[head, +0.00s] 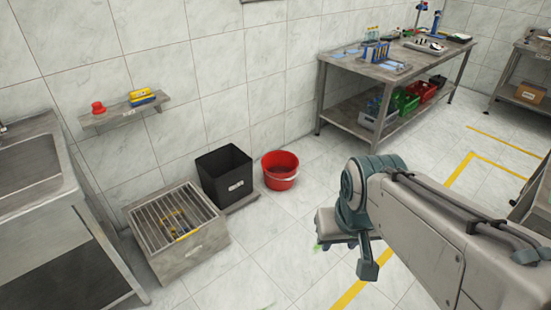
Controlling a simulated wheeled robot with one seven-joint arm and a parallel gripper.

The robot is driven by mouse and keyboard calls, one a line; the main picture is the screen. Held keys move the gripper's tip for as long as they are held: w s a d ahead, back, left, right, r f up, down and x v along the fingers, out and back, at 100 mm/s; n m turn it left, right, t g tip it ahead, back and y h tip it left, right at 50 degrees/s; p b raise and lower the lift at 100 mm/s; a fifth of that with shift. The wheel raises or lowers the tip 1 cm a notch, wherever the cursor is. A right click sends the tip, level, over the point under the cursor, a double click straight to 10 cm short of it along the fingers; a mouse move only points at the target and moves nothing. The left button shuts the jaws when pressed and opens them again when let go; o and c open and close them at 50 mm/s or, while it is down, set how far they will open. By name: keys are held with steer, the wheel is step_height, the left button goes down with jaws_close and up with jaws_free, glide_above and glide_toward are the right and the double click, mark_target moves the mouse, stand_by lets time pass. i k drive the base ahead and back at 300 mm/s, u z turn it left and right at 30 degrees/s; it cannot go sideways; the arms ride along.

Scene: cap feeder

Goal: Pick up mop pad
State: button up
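No thing in the head view is clearly a mop pad. A yellow item (182,233) lies in or on the slatted grey box (205,259) on the floor at left; the slats and its small size hide what it is. My gripper (337,245) hangs above the floor in the lower middle, pointing down, apart from all of these. It is small and partly hidden by my arm, so its opening and any contents do not show clearly.
A black bin (225,174) and a red bucket (281,170) stand against the wall. A red item (98,107) is on the wall shelf (122,115). A sink counter (30,172) is at left; a loaded workbench (395,68) is at the back.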

mark_target(140, 96)
steer(key=u, duration=0.15)
steer(key=i, duration=0.55)
steer(key=u, duration=0.8)
steer(key=i, duration=2.1)
steer(key=u, duration=0.25)
